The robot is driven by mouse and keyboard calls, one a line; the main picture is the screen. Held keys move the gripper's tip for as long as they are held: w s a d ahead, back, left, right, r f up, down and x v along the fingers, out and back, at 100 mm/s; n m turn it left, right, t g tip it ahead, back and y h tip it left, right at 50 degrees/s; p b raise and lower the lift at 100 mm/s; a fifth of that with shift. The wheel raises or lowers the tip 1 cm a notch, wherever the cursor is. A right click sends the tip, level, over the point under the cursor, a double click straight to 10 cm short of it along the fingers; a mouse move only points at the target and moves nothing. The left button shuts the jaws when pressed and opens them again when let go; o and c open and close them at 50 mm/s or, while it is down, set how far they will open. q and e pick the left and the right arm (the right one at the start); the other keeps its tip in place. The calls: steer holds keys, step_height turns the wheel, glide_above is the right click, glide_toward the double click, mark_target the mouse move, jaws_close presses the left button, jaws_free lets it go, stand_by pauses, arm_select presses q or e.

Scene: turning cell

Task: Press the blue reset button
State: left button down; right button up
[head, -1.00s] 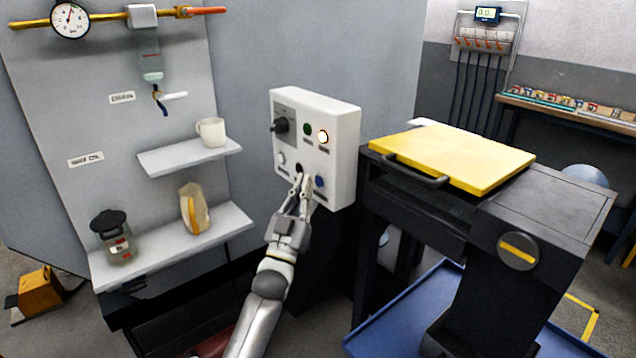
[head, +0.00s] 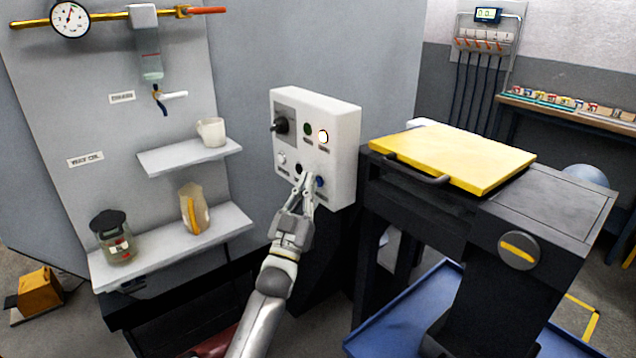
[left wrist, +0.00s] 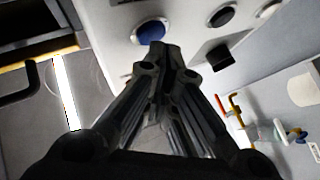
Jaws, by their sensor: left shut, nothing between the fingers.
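The blue reset button (head: 319,181) is at the lower right on the front of the white control box (head: 345,150). It also shows in the left wrist view (left wrist: 151,32), just beyond my fingertips. My left gripper (head: 306,178) is shut and empty, with its tips close to the box face, just left of the blue button in the head view. In the left wrist view the tips (left wrist: 160,50) overlap the button's lower edge; I cannot tell whether they touch it. My right gripper is not in view.
The box also carries a black selector knob (head: 280,126), a green button (head: 307,129) and a lit lamp (head: 323,136). A black cabinet with a yellow lid (head: 455,157) stands close on the right. Shelves with a white mug (head: 211,131) and a jar (head: 115,238) are left.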

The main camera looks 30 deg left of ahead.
arm_select(q)
steer(key=shift+w+d, duration=0.15)
steer(key=shift+w, duration=0.2)
stand_by(0.3)
stand_by(0.4)
steer(key=shift+s+a, duration=0.3)
steer(key=shift+s, duration=0.45)
steer(key=shift+p, duration=0.3)
steer(key=s, duration=0.1)
steer(key=s+a+p, duration=0.1)
steer(key=s, duration=0.1)
steer(key=s+a+p, duration=0.1)
steer(key=shift+s, duration=0.3)
